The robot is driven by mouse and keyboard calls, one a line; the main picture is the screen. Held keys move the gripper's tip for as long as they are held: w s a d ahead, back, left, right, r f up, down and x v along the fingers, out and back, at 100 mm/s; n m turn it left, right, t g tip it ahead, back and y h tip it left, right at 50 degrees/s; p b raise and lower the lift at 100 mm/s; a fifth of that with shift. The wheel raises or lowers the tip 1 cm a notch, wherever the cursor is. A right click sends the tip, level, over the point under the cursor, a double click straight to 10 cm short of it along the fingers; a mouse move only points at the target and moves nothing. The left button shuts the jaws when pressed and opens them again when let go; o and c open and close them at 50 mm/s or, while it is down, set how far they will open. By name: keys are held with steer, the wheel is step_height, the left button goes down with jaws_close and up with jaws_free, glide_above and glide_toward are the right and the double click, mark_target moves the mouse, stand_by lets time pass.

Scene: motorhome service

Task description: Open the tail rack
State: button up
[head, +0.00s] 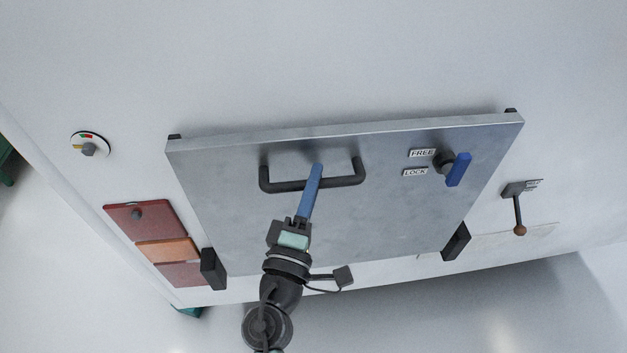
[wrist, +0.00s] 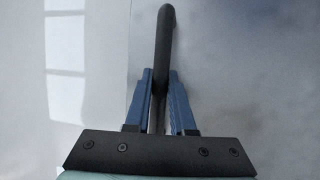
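The tail rack (head: 225,190) is a large grey metal panel on the white wall. A dark U-shaped handle (head: 345,182) sits on its upper middle; its dark bar also shows in the wrist view (wrist: 164,40). My gripper (head: 317,170) is at the middle of this handle. In the wrist view its two blue fingers (wrist: 160,85) lie on either side of the bar, close against it, and look shut on it. A blue lever (head: 458,169) on a dark pivot is at the panel's upper right, beside FREE (head: 422,153) and LOCK (head: 415,172) labels. I cannot tell which label it is set to.
Black blocks stand at the panel's lower left (head: 213,269) and lower right (head: 456,242) corners. A round dial (head: 90,147) and red and orange plates (head: 146,222) are on the left. A small lever with a brown knob (head: 519,230) is on the right. The floor below is clear.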

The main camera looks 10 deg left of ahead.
jaws_close()
steer(key=shift+f, duration=0.15)
stand_by(1.0)
